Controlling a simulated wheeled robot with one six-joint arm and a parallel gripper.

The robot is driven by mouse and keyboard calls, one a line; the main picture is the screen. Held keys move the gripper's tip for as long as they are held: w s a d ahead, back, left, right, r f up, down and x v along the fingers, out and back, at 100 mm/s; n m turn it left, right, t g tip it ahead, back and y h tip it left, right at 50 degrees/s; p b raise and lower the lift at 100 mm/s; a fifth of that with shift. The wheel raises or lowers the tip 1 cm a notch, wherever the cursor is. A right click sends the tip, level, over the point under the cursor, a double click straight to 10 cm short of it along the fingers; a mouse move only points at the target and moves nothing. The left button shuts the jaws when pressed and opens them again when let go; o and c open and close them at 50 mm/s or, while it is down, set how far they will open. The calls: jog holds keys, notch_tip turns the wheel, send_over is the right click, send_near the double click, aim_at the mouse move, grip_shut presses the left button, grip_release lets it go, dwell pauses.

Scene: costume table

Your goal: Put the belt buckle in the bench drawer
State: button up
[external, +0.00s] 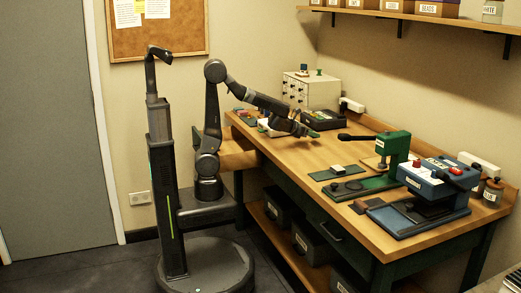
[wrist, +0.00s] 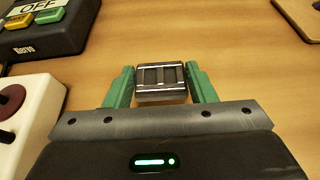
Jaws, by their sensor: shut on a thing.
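The belt buckle (wrist: 160,82) is a dark metal piece with lighter bars, in the wrist view between the two green fingers. My gripper (wrist: 160,86) is shut on it. In the external view my gripper (external: 312,133) is over the left part of the bench top, and the buckle is too small to make out there. I cannot tell whether the buckle touches the wood. The bench drawer (external: 338,236) is in the dark green front under the bench top, with a dark handle, and looks shut.
A black device with an OFF sign (wrist: 40,27) and a white box with dark knobs (wrist: 27,120) stand left in the wrist view. A green press (external: 393,147) and a blue machine (external: 437,183) stand on the right of the bench (external: 300,160). Bins fill the lower shelf.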

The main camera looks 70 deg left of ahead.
aim_at(323, 144)
jog(key=shift+w+r, duration=0.15)
jog(key=shift+w, duration=0.25)
jog(key=w, duration=0.1)
jog(key=w+d, duration=0.1)
jog(key=w, duration=0.1)
jog(key=w+p, duration=0.1)
jog(key=w, duration=0.1)
jog(key=shift+d+r, duration=0.3)
jog(key=shift+d, duration=0.1)
notch_tip(323, 144, down, 3)
jog(key=shift+b, duration=1.25)
jog(key=shift+f+b, duration=0.7)
jog(key=shift+f, duration=0.15)
jog(key=shift+f, duration=0.1)
jog(key=o, duration=1)
jog(key=shift+c, duration=0.2)
